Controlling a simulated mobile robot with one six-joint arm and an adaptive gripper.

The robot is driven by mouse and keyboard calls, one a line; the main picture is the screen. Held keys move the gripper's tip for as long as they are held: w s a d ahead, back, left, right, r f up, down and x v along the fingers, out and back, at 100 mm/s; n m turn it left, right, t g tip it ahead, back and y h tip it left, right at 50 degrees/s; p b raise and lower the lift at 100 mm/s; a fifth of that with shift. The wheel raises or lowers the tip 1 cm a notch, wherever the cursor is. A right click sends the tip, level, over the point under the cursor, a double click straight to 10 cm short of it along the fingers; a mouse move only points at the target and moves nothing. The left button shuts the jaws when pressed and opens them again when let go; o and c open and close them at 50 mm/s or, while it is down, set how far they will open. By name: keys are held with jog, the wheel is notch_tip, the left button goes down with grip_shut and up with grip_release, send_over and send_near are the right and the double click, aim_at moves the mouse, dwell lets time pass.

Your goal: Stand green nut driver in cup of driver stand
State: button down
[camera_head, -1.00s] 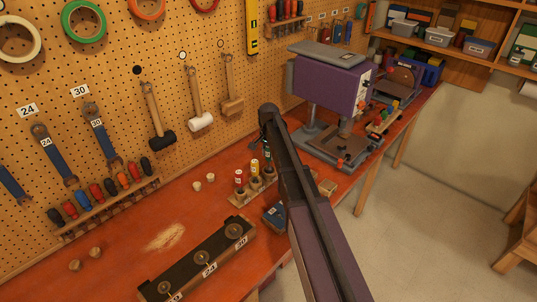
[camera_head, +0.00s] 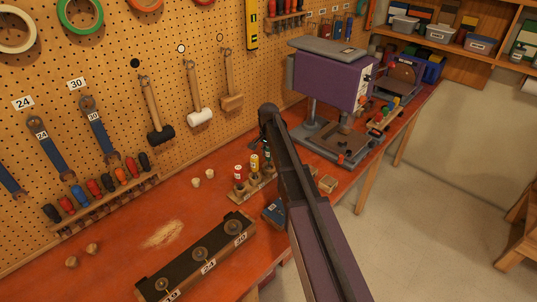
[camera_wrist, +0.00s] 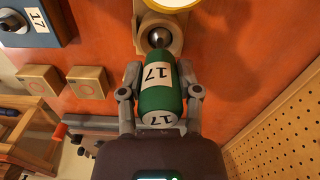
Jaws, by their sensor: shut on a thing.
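The green nut driver (camera_wrist: 160,92), labelled 17, is held between the two fingers of my gripper (camera_wrist: 160,78) in the wrist view. Its metal shaft end points at a round cup (camera_wrist: 147,43) of the wooden driver stand (camera_wrist: 178,20). The tip overlaps the cup's opening; I cannot tell how deep it is. In the head view the green driver (camera_head: 267,152) shows partly beside my arm, above the right end of the driver stand (camera_head: 240,198). A red driver (camera_head: 238,172) and a yellow driver (camera_head: 254,163) stand upright in the stand's other cups.
A blue box (camera_head: 273,212) and a small wooden block (camera_head: 328,184) are near the stand. A dark rack with numbered sockets (camera_head: 195,258) lies front left. Two small wooden pieces (camera_head: 196,182) are left of the stand. A purple machine (camera_head: 325,80) stands behind right.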

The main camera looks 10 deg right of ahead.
jog(key=shift+c, duration=1.1)
grip_release()
jog(key=shift+r+p, duration=5.05)
jog(key=s+f+n+b, duration=0.3)
jog(key=s, duration=0.6)
jog(key=s+f+n+b, duration=0.3)
jog(key=s, duration=0.7)
jog(key=s+f+n+b, duration=0.3)
jog(key=s, duration=0.7)
jog(key=shift+d+n, duration=0.15)
jog(key=shift+n, duration=0.15)
